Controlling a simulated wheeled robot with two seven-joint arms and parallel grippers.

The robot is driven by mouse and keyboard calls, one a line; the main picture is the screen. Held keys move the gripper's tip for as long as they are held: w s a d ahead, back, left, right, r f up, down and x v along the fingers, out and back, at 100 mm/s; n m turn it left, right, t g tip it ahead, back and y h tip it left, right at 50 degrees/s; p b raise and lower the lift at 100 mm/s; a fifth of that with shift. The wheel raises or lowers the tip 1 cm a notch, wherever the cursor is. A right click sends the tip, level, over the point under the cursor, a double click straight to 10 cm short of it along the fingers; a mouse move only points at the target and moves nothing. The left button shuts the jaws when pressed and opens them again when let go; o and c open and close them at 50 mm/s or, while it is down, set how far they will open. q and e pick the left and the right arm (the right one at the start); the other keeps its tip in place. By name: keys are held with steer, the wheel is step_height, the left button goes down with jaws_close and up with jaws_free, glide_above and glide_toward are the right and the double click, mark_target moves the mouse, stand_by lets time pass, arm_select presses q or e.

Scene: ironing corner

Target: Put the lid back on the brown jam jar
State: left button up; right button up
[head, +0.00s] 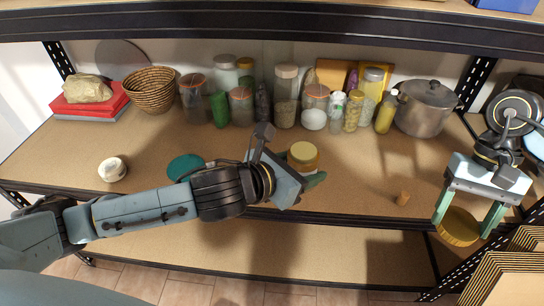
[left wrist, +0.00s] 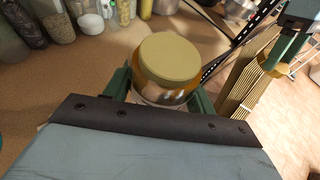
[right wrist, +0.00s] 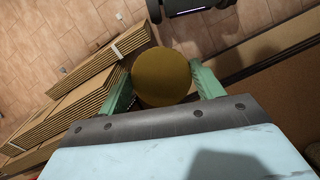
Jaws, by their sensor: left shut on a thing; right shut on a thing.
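My left gripper (head: 304,178) is shut on the jam jar (head: 304,166), amber-brown with a flat tan top, roughly upright over the front of the shelf board. In the left wrist view the jar (left wrist: 165,95) sits between the fingers; I cannot tell whether its base touches the board. My right gripper (head: 467,212) is shut on a round golden-brown lid (head: 460,227), beyond the board's front right edge. In the right wrist view the lid (right wrist: 162,76) is between both fingers. The lid and the jar are well apart.
Several jars and bottles, including a tall jar (head: 286,95), line the back. A steel pot (head: 427,110) stands at the right. Cardboard stacks (head: 510,275) stand lower right.

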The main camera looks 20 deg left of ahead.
arm_select(q)
steer(key=d+m+h, duration=0.1)
steer(key=d, duration=0.1)
steer(key=d+m+g+h, duration=0.1)
steer(key=d, duration=0.1)
steer(key=shift+d+r+h, duration=0.2)
steer(key=shift+d+h, duration=0.1)
steer(key=shift+g, duration=0.3)
arm_select(e)
steer(key=a+r+m+t+y, duration=0.1)
steer(key=a+r+m+t, duration=0.3)
steer(key=a+r+m, duration=0.3)
steer(key=a+r+m+t+y, duration=0.1)
steer(key=a+r+m+t, duration=0.3)
steer(key=a+m, duration=1.4)
steer(key=shift+a+r+m+t, duration=0.25)
steer(key=shift+r+m+t, duration=0.15)
steer(key=shift+r+m, duration=2.1)
steer(key=shift+f+m, duration=0.3)
steer(key=shift+f, duration=0.15)
steer(key=shift+f, duration=1.9)
